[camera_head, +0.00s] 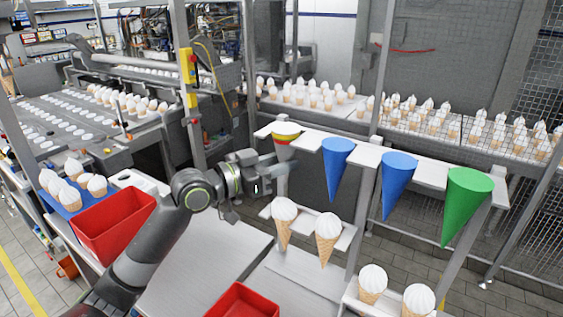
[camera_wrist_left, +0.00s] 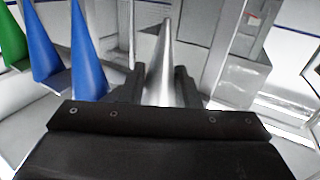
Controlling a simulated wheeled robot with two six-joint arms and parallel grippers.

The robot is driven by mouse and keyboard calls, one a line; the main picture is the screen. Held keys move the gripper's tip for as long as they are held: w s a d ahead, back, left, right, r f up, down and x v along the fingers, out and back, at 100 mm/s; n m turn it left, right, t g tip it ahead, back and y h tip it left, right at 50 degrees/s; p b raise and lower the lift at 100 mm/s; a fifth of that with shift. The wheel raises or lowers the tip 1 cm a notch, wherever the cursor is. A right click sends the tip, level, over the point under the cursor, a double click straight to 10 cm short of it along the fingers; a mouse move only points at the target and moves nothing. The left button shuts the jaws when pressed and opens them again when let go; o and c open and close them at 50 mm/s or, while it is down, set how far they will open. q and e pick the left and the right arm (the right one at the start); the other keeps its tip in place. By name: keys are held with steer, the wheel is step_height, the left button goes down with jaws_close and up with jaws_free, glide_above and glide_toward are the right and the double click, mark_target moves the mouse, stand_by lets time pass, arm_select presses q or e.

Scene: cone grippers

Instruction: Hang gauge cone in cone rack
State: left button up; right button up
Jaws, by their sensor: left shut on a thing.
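The gauge cone (camera_head: 284,140) has red and yellow bands at its wide top and a silver body, which shows in the left wrist view (camera_wrist_left: 166,60). It is point down at the left end of the white cone rack (camera_head: 429,170). I cannot tell whether its rim rests on the rack. My left gripper (camera_head: 281,168) is shut around the cone's body below the bands; its fingers flank the cone in the left wrist view. Two blue cones (camera_head: 337,165) (camera_head: 397,180) and a green cone (camera_head: 467,200) hang in the rack to the right. My right gripper is not in view.
Ice cream cones (camera_head: 284,220) stand in lower white holders below the rack. A red bin (camera_head: 113,222) and a blue tray (camera_head: 72,203) of cones are at left; another red bin (camera_head: 242,301) is at the front. A metal post (camera_head: 374,90) rises behind the rack.

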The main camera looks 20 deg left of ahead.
arm_select(q)
steer(key=shift+f, duration=0.15)
stand_by(0.4)
steer(key=o, duration=1)
steer(key=shift+o, duration=0.4)
steer(key=shift+o, duration=1.2)
steer(key=shift+s, duration=0.1)
steer(key=s+a+p, duration=0.1)
steer(key=s+p, duration=0.2)
steer(key=s, duration=0.5)
steer(key=shift+s+p, duration=0.4)
